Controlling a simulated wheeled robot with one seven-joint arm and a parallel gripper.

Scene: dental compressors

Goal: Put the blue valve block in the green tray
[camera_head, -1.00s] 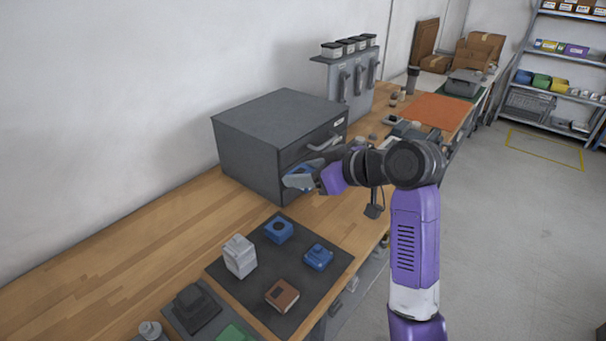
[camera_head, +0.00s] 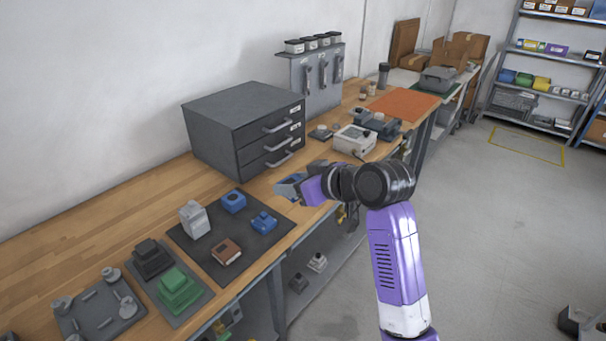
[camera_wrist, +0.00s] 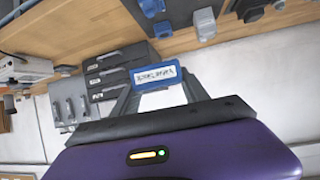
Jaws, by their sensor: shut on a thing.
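My gripper (camera_head: 286,187) is shut on a blue block, held above the workbench near its front edge, in front of the grey drawer cabinet. In the wrist view, the blue block (camera_wrist: 155,73) shows between the fingers with a white label; its writing is not readable. Fingers and distance hide most of it in the head view. A green stepped piece (camera_head: 178,290) sits on a grey plate at the lower left. A green flat surface (camera_head: 453,88) lies under a grey device far along the bench. I cannot tell whether either is the green tray.
The grey drawer cabinet (camera_head: 238,125) stands behind my gripper, drawers apparently shut. A dark mat (camera_head: 215,262) holds two other blue parts (camera_head: 233,201), a light grey part (camera_head: 194,219) and a brown part (camera_head: 226,251). A white device (camera_head: 354,139) stands right of the cabinet.

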